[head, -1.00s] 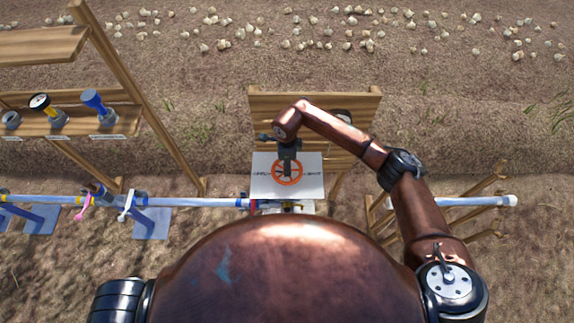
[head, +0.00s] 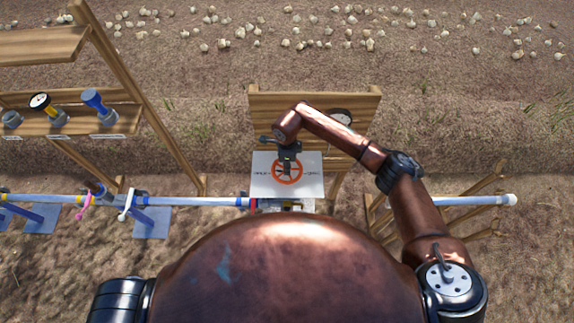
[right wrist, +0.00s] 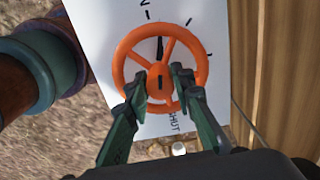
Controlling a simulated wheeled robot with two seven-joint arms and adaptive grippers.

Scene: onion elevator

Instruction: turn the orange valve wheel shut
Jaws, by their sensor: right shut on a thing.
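The orange valve wheel (head: 288,170) is mounted on a white panel (head: 262,184) with printed labels and tick marks. In the right wrist view the wheel (right wrist: 122,75) shows its rim, spokes and hub, with a dark pointer line near the top spoke. Part of the word "SHUT" is readable on the panel (right wrist: 100,25) below the wheel. My right gripper (head: 288,165) is over the wheel from above. In the wrist view its two green fingers (right wrist: 160,84) are on either side of the hub and a spoke, closed on the wheel. My left gripper is not in view.
A pale pipe (head: 190,201) runs left to right at the panel's base, with pink and white levers at left. A wooden shelf (head: 75,124) holding gauges and a blue-topped fitting stands at left. A wooden board (head: 315,105) with a gauge (head: 341,115) is behind the panel.

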